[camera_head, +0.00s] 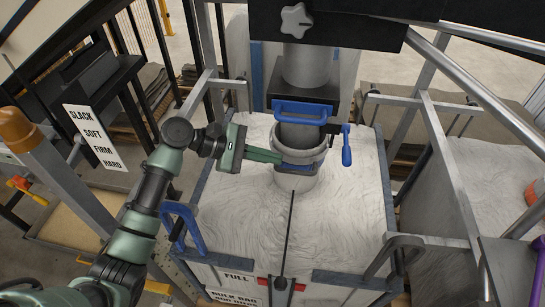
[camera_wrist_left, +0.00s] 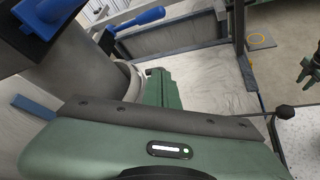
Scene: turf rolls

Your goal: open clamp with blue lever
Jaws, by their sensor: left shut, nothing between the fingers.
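A grey ring clamp (camera_head: 306,148) sits around the spout above the pale bulk bag. Its blue lever (camera_head: 347,148) stands out on the right side of the ring; the lever also shows at the top of the left wrist view (camera_wrist_left: 140,20). My left gripper (camera_head: 278,157) reaches in from the left with its green fingers shut and empty. Its tips are close to the left side of the clamp, apart from the blue lever. Whether the tips touch the ring I cannot tell. In the left wrist view the fingers (camera_wrist_left: 163,88) point toward the spout.
A blue handle (camera_head: 302,108) is in front of the grey chute (camera_head: 306,65). The pale bag top (camera_head: 240,220) spreads below inside a frame. Another blue handle (camera_head: 183,225) is at front left. Metal rails (camera_head: 440,150) stand to the right. A SLACK/SOFT/FIRM/HARD sign (camera_head: 95,138) is at left.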

